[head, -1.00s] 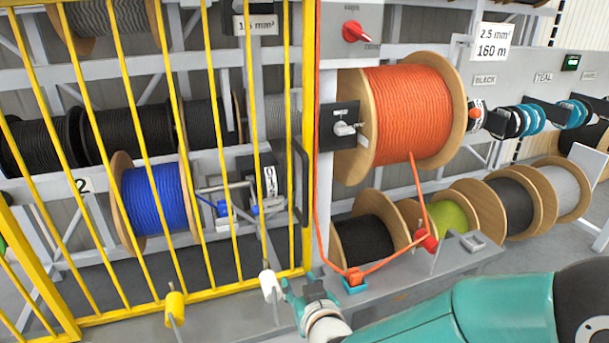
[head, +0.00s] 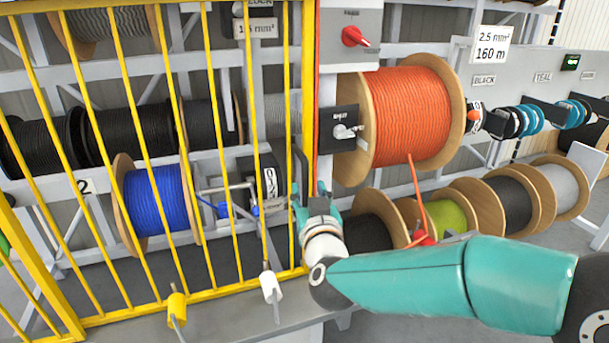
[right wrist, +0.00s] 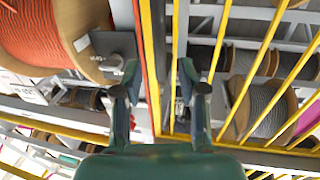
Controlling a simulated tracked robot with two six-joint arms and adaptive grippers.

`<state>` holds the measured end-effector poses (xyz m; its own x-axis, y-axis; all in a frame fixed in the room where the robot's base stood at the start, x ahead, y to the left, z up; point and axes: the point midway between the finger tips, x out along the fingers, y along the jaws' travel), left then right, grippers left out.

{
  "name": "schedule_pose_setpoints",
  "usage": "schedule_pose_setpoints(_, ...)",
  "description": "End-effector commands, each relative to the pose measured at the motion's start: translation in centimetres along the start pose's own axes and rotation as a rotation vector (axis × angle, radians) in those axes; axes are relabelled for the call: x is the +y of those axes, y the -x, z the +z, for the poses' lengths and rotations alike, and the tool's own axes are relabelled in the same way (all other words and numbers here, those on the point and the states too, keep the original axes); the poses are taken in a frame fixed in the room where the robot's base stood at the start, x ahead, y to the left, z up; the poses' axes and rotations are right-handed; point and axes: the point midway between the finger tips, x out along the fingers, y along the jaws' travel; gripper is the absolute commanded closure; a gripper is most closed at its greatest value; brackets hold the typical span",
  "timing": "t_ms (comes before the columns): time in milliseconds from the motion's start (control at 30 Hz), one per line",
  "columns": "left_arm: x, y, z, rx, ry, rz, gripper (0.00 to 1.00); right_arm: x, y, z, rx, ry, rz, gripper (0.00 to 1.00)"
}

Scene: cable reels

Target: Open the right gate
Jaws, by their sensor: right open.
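The yellow barred gate (head: 232,150) fills the left half of the head view and looks shut against its post beside the orange cable. A dark upright handle (head: 301,170) sits at the gate's right edge. My right gripper (head: 314,195) is at this edge, by the handle's lower part, and its arm hides the area below right. In the right wrist view my right gripper (right wrist: 160,82) is open, with the yellow gate edge (right wrist: 175,55) running between its fingers. I cannot tell whether the fingers touch the handle. My left gripper is not in view.
A red knob (head: 353,37) is above. A blue reel (head: 155,200) is behind the bars. White (head: 270,287) and yellow (head: 176,305) pieces on rods stand in front.

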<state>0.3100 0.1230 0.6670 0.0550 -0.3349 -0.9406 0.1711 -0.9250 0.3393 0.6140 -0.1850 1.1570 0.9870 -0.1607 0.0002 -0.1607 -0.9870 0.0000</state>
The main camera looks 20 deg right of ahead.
Motion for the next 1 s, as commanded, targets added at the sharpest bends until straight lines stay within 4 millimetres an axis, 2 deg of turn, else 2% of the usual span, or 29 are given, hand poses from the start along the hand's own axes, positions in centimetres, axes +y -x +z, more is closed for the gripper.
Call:
schedule_pose_setpoints(100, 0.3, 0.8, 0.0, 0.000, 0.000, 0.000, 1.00, 0.0, -2.4, -0.1, -0.002, 0.001, 0.002, 0.59)
schedule_pose_setpoints(300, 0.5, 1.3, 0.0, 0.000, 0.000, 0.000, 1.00, 0.0, -4.8, -0.1, -0.001, 0.000, 0.001, 0.59)
schedule_pose_setpoints(467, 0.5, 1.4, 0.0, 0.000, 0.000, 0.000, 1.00, 0.1, -5.5, 0.0, -0.001, 0.000, 0.001, 0.59)
schedule_pose_setpoints(700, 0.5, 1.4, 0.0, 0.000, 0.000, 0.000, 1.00, 0.1, -5.6, 0.1, -0.001, 0.000, 0.000, 0.59)
schedule_pose_setpoints(733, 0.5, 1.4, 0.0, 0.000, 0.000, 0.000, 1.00, 0.1, -5.6, 0.1, -0.001, 0.000, 0.000, 0.60)
schedule_pose_setpoints(967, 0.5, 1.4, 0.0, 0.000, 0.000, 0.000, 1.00, 0.1, -5.5, 0.0, -0.001, 0.000, 0.001, 0.99)
schedule_pose_setpoints(1000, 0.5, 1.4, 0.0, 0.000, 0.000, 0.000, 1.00, 0.1, -5.5, 0.0, -0.001, 0.000, 0.001, 1.00)
